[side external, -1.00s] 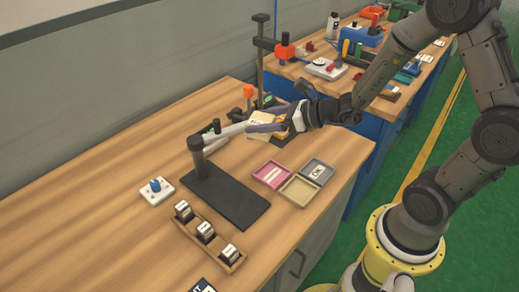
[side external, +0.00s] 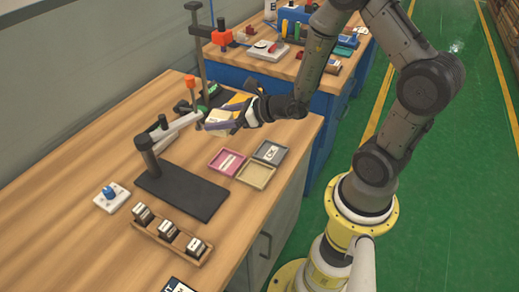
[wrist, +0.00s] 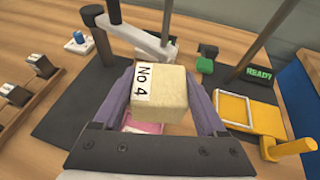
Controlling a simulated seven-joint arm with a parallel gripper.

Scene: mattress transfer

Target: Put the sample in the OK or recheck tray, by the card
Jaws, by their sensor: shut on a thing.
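My gripper (wrist: 160,112) is shut on the sample, a cream block (wrist: 158,88) with a "No 4" label, with one finger on each side of it. In the side view my gripper (side external: 228,116) holds the sample (side external: 215,115) near the back of the wooden bench. A grey tray (side external: 281,159) has an "OK" label. A pink tray (side external: 215,166) has a white label too small to read; part of it shows below the sample in the wrist view. A tan tray (side external: 258,185) sits beside them. A dark card (side external: 178,286) is cut off at the bottom edge, its text unreadable.
A black-based stand (side external: 190,195) with a pale arm is left of the trays. A rack (side external: 172,236) holds labelled blocks. A yellow frame with a handle (wrist: 270,125) and a "READY" display (wrist: 259,73) are right of the sample. The bench's left side is mostly clear.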

